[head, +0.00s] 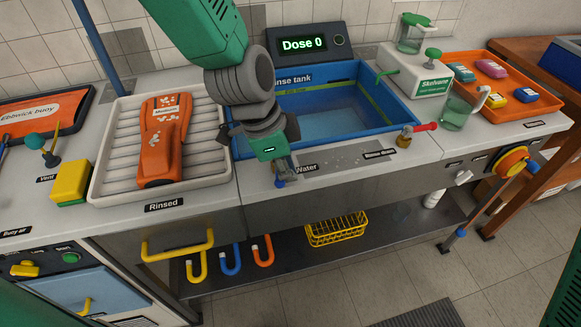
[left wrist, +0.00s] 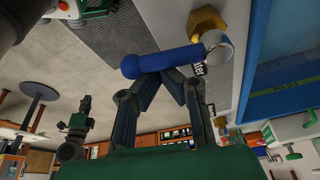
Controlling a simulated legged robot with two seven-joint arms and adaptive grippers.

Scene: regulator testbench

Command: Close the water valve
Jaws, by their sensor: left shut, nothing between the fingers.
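The water valve has a blue lever (left wrist: 160,62) on a metal hub with a brass nut (left wrist: 207,20), seen in the left wrist view. In the head view the lever end (head: 279,183) shows just below my left gripper (head: 278,172), beside the "Water" label (head: 306,168). In the left wrist view my left gripper (left wrist: 163,80) is shut with nothing between its fingers. Its tips are right at the blue lever's side; I cannot tell whether they touch it. In the head view my gripper hides most of the valve.
A blue rinse tank (head: 400,112) lies behind the valve. A red-handled valve (head: 424,127) sits at its right front corner. A white ribbed tray (head: 104,178) with an orange item (head: 160,150) stands on the left. The counter strip in front of the tank is mostly clear.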

